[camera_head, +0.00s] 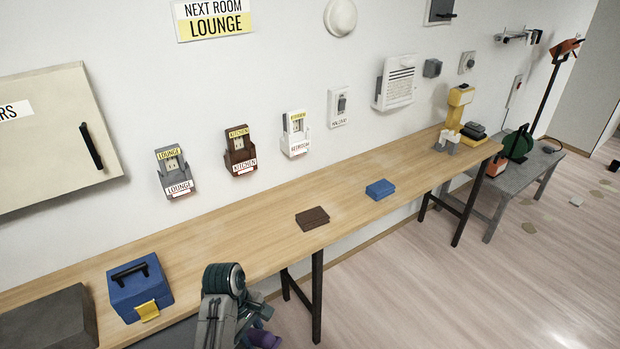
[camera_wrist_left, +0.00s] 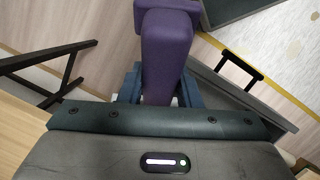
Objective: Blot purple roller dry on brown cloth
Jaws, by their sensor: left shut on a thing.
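The purple roller (camera_wrist_left: 165,55) is held between the blue-grey fingers of my left gripper (camera_wrist_left: 160,92) in the left wrist view. In the head view a purple part of it (camera_head: 263,338) shows at the bottom edge, beside my left gripper (camera_head: 250,322); its far end is hidden below the frame. The brown cloth (camera_head: 312,218) lies folded flat on the wooden bench, up and to the right of the gripper. The roller is apart from the cloth, in front of the bench. My right gripper is not in view.
A folded blue cloth (camera_head: 380,189) lies farther right on the wooden bench (camera_head: 345,195). A blue box (camera_head: 138,288) with a black handle stands at the left, beside a dark grey block (camera_head: 50,325). The bench between the box and the brown cloth is clear.

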